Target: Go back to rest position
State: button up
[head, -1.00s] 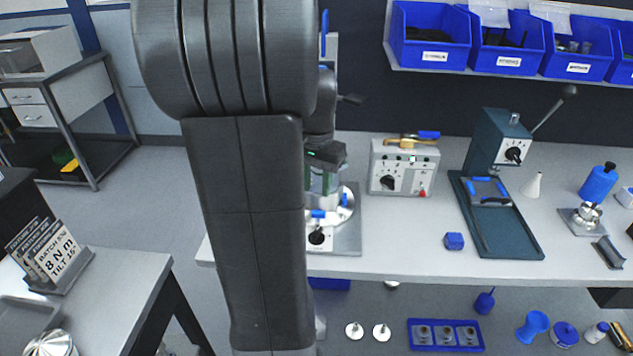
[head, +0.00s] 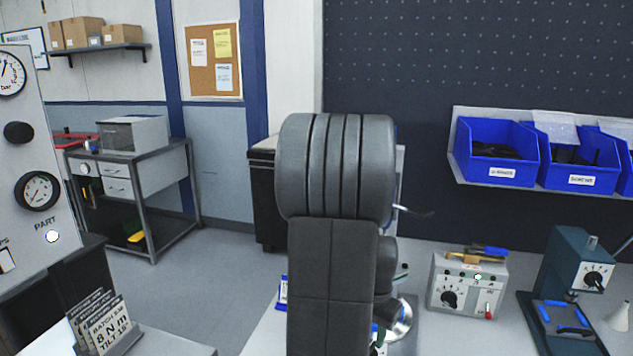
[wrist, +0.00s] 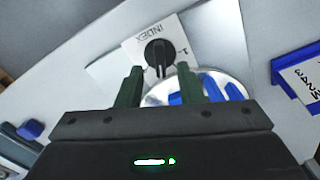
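In the wrist view my gripper (wrist: 159,90) shows two dark green fingers standing apart, with nothing seen held between them. Beyond the fingers is a white index plate with a black knob (wrist: 158,55). A round silver disc with blue pads (wrist: 205,90) lies behind and to the right of the fingers. In the head view my own arm hides the gripper and most of the index fixture. Only part of the silver disc (head: 402,318) shows at the arm's right side.
On the bench, a grey control box (head: 467,285) and a dark green press (head: 575,280) stand to the right. Blue bins (head: 496,152) sit on a shelf above. Batch cards (head: 100,322) stand at lower left. A gauge panel (head: 35,150) is at far left. Open floor (head: 215,275) lies left of my arm.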

jog(key=shift+f, duration=1.55)
jog(key=shift+r, duration=0.15)
